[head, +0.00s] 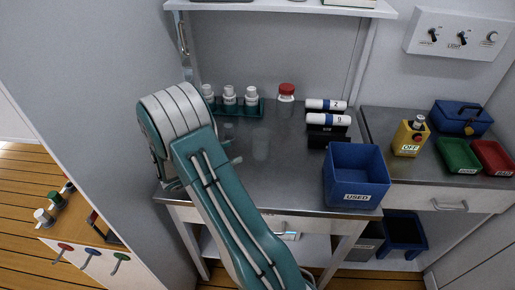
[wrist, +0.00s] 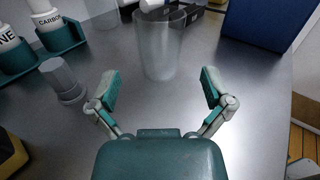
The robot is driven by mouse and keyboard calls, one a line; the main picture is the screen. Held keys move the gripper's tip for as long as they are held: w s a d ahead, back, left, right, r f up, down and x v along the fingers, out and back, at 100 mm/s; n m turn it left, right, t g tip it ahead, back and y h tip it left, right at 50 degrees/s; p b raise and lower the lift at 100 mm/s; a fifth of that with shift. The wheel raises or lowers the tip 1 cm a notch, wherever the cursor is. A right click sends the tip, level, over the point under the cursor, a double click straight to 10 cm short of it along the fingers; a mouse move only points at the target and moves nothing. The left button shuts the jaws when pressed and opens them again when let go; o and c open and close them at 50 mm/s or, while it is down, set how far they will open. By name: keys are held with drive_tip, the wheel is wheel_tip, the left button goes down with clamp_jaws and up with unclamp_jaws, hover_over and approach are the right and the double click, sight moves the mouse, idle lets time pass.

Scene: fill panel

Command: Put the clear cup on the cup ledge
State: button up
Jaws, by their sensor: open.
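The clear cup (wrist: 160,48) stands upright on the steel bench, ahead of my gripper in the wrist view. In the head view the cup (head: 261,147) shows faintly, right of my arm. My gripper (wrist: 160,87) is open and empty, its two fingers spread left and right on the near side of the cup, apart from it. In the head view my arm hides most of the gripper. I cannot tell which surface is the cup ledge.
A grey capped piece (wrist: 64,82) stands left of my gripper. A rack of white bottles (head: 230,100), a red-capped jar (head: 286,92) and a black holder with white tubes (head: 327,118) stand behind. A blue USED bin (head: 356,165) stands right.

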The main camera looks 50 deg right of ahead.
sight(252, 141)
drive_tip(key=x, duration=0.4)
drive_tip(key=shift+r+x, duration=0.2)
drive_tip(key=shift+x, duration=1.2)
drive_tip(key=shift+r+x, duration=0.2)
drive_tip(key=shift+x, duration=1.15)
drive_tip(key=c, duration=0.9)
